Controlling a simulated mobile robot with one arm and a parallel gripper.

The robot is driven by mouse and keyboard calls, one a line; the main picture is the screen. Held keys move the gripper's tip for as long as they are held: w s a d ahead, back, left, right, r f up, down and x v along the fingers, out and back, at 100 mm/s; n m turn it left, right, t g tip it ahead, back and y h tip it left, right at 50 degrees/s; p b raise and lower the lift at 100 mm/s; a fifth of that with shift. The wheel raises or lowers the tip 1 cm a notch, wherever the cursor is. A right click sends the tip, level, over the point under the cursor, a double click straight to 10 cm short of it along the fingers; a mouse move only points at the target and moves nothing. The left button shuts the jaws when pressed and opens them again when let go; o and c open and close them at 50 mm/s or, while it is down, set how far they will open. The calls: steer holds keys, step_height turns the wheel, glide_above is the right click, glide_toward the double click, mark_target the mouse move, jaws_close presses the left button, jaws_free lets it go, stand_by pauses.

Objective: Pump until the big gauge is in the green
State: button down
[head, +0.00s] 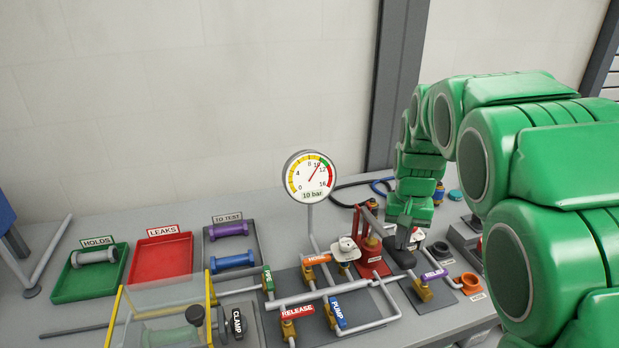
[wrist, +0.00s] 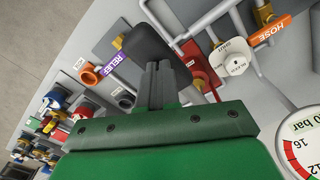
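A clear guard box (head: 165,300) and the HOLDS (head: 90,285), LEAKS (head: 161,258) and TO TEST (head: 231,245) trays lie left.

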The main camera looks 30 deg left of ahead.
steer(key=shift+f, duration=0.7)
steer(key=shift+r, duration=2.95)
steer(key=shift+r, duration=0.15)
step_height(320, 180, up, 5)
steer(key=shift+f, duration=0.15)
